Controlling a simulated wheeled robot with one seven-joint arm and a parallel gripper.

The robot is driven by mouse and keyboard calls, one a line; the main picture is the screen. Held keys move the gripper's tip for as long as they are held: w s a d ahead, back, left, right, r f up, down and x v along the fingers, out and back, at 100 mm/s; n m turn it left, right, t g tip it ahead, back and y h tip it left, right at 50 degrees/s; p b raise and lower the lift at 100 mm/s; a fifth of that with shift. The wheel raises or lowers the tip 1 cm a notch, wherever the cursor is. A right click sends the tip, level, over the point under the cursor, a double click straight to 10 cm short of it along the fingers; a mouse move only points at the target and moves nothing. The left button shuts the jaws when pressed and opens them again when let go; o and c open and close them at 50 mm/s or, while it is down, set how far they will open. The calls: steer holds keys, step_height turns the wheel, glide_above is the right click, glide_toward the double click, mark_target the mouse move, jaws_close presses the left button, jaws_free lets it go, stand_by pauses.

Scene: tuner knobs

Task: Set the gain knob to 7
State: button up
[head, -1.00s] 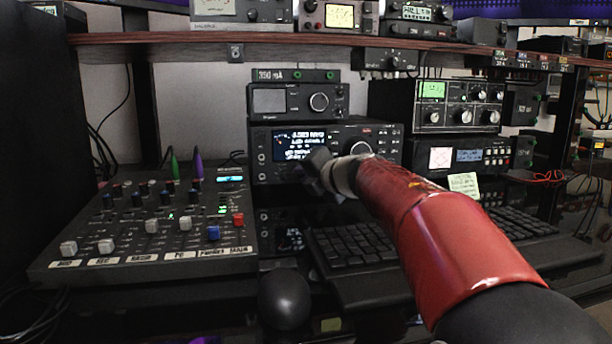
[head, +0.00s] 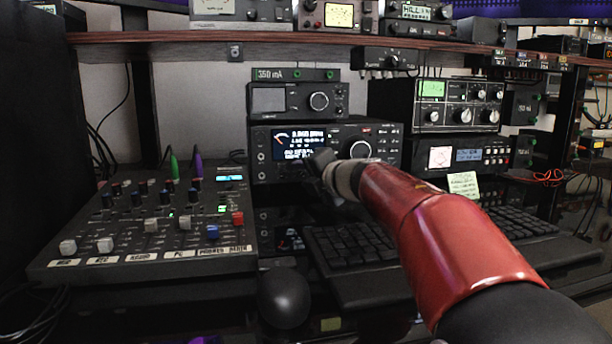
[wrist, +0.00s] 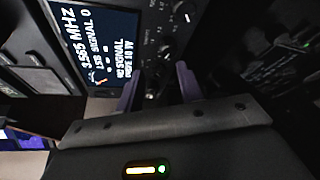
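The radio (head: 390,160) stands in the middle of the desk rack, with a lit display (head: 298,143) and a large tuning dial (head: 360,150). My gripper (head: 322,163) is in front of its lower panel, just right of the display. In the wrist view the two purple fingers of my gripper (wrist: 160,88) are apart, near the radio's panel. A small dark knob (wrist: 152,92) shows between them; I cannot tell whether they touch it. Its label and setting are unreadable, so I cannot tell if it is the gain knob. The display (wrist: 95,45) reads 3.565 MHz in the wrist view.
A mixer (head: 150,225) with several faders stands at the left. A keyboard (head: 350,245) and a black rounded object (head: 284,298) lie below the radio. Another unit (head: 300,99) sits on top of the radio, under the wooden shelf (head: 220,38).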

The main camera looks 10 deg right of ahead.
steer(key=v, duration=0.7)
steer(key=shift+s+d+p, duration=0.1)
steer(key=shift+s+p, duration=0.3)
